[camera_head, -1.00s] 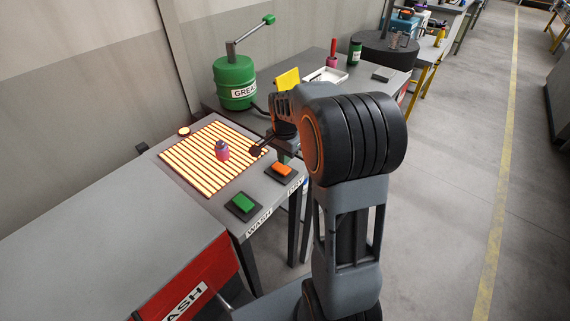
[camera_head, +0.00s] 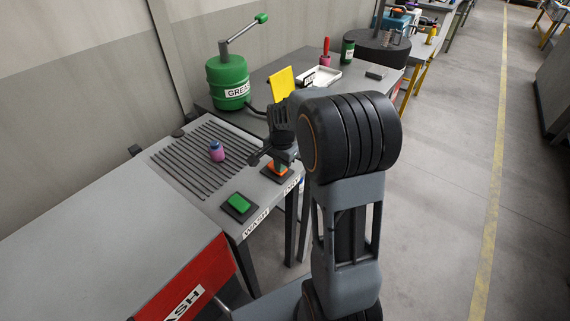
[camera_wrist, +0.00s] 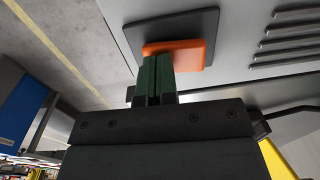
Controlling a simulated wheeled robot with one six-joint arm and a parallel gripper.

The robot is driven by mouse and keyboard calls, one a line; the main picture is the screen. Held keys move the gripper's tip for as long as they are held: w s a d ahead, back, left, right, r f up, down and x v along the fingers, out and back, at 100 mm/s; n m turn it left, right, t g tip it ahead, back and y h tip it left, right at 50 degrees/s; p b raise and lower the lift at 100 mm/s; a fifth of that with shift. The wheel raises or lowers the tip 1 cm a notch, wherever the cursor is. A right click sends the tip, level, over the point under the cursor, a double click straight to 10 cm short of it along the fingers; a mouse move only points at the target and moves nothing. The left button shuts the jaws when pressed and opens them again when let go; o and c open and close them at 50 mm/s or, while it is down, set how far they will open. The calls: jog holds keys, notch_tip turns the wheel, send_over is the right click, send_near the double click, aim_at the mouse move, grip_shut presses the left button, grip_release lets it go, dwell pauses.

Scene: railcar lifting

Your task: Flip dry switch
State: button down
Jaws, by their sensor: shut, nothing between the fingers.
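The dry switch is an orange rocker (camera_wrist: 186,53) on a dark square base plate (camera_wrist: 172,30), seen close up in the wrist view. In the head view the orange switch (camera_head: 277,170) is partly hidden behind my gripper, above the DRY label (camera_head: 291,186). My gripper (camera_wrist: 158,62) is shut and empty, and its green fingertips meet the edge of the orange rocker in the wrist view. The slatted grill (camera_head: 190,160) is dark grey and unlit. A pink and blue part (camera_head: 217,151) stands on it.
A green wash switch (camera_head: 239,203) sits left of the dry switch on the same table. A green grease drum (camera_head: 228,82), a yellow panel (camera_head: 284,82) and a white tray (camera_head: 321,76) stand behind. A red-fronted wash unit (camera_head: 195,290) is at front left.

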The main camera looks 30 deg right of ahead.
jog(key=shift+w+a, duration=0.1)
jog(key=shift+w+a+r+p, duration=0.3)
jog(key=shift+w+p, duration=0.15)
jog(key=shift+w, duration=0.15)
jog(key=shift+r, duration=0.1)
notch_tip(320, 180, up, 14)
jog(key=s+d+p, duration=0.1)
jog(key=s+p, duration=0.1)
jog(key=shift+f+p, duration=0.2)
jog(key=shift+p, duration=0.15)
dwell(0.8)
